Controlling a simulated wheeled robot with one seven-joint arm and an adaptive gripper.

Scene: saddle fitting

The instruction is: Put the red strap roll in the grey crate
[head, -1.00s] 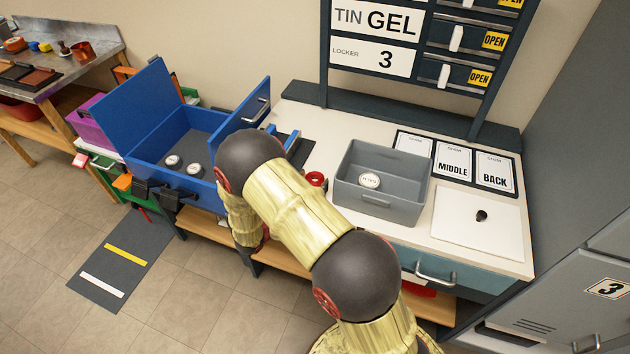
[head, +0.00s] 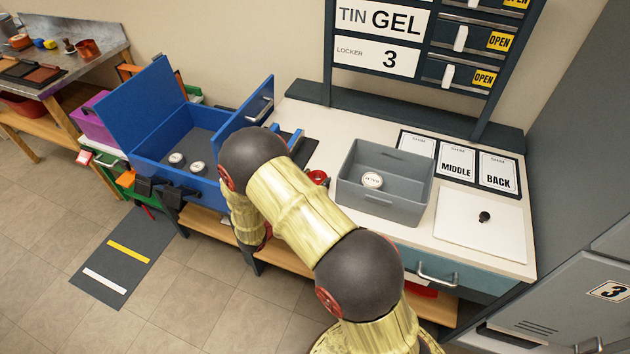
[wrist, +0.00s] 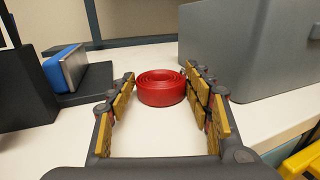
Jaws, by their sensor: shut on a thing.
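The red strap roll (wrist: 162,90) is a flat coil on the white bench top, between the fingertips of my gripper (wrist: 161,84). My gripper is shut on it, with a finger pad at each side. In the head view my arm hides most of the gripper, and a bit of the red roll (head: 318,177) shows just left of the grey crate. The grey crate (head: 378,203) is an open box on the bench with a round white tin (head: 372,180) inside. Its wall also shows close on the right in the wrist view (wrist: 240,50).
A blue open box (head: 150,150) with two white tins stands left of my arm. A white board with a black knob (head: 484,216) lies right of the crate. Label cards (head: 455,162) lie behind it. A dark sign rack (head: 400,105) rises at the back.

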